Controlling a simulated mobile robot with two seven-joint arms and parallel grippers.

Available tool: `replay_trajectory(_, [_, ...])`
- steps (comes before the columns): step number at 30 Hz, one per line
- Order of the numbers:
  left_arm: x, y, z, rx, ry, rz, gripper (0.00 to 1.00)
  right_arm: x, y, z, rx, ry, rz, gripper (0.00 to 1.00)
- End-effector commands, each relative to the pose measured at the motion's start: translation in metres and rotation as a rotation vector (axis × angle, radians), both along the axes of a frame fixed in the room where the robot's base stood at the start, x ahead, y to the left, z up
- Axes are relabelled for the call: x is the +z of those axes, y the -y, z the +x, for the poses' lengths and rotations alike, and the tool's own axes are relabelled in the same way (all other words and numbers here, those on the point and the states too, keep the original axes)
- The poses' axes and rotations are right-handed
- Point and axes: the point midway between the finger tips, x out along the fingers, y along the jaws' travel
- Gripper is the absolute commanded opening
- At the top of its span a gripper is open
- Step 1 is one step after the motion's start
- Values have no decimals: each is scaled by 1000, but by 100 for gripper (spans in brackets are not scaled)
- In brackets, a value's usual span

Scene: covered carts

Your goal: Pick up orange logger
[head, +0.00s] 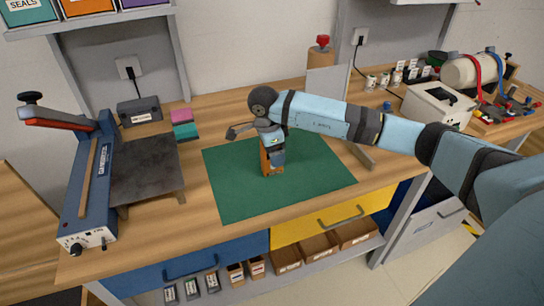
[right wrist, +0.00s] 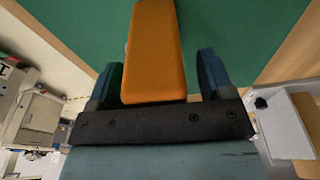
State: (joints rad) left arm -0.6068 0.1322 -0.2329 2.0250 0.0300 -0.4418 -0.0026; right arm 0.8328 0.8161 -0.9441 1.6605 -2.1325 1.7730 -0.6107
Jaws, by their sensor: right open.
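The orange logger (head: 264,160) is on the green mat (head: 230,195) on the wooden bench, partly hidden behind my right gripper (head: 272,168) in the head view. In the right wrist view the orange logger (right wrist: 157,45) is a long orange block reaching in between the two dark blue fingers of my right gripper (right wrist: 158,75). The fingers stand apart, with a gap showing on each side of the logger. Whether the logger stands or lies is hard to tell. My left gripper is not in view.
A blue sealer (head: 90,180) with a dark plate (head: 145,170) stands at the left. Pink and teal blocks (head: 184,122) lie behind the mat's left corner. A grey upright panel (head: 327,85) stands behind the arm. The mat around the logger is clear.

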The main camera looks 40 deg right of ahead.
Motion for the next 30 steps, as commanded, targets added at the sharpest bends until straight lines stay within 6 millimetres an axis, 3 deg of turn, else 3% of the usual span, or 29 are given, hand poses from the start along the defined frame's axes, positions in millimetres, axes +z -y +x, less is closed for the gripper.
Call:
replay_trajectory(2, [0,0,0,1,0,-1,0,0,0,0,0,0,0,72])
replay_trajectory(9, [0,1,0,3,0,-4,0,0,0,0,0,0,1,17])
replay_trajectory(11, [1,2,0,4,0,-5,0,1,0,0,0,0,1,12])
replay_trajectory(23, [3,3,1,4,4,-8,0,13,0,1,0,2,1,12])
replay_trajectory(30, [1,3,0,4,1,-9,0,59,0,1,0,7,1,12])
